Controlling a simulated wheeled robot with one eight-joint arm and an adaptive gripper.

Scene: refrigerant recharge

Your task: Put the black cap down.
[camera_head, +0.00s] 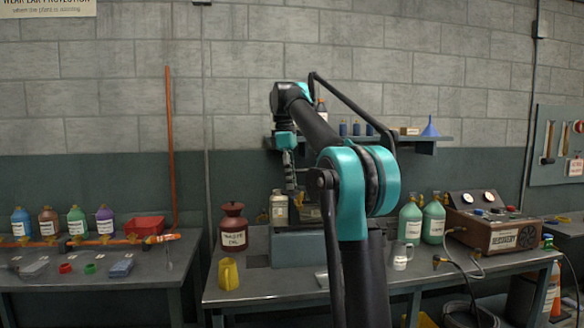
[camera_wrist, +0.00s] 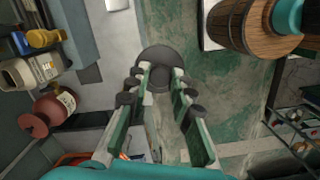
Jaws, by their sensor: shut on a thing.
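The black cap (camera_wrist: 157,60) is a dark round disc between my fingertips in the wrist view. My gripper (camera_wrist: 163,78) is shut on it, with both fingers reaching up the picture to it. In the head view my gripper (camera_head: 290,172) hangs above the middle table (camera_head: 250,292), partly hidden by my arm. The cap cannot be made out there.
A red can (camera_head: 232,228) and a pale bottle (camera_head: 279,208) stand near my gripper. A yellow mug (camera_head: 228,274) is at the table's front left. Green jugs (camera_head: 433,220) and a recovery machine (camera_head: 493,230) stand to the right. A shelf (camera_head: 420,139) is behind.

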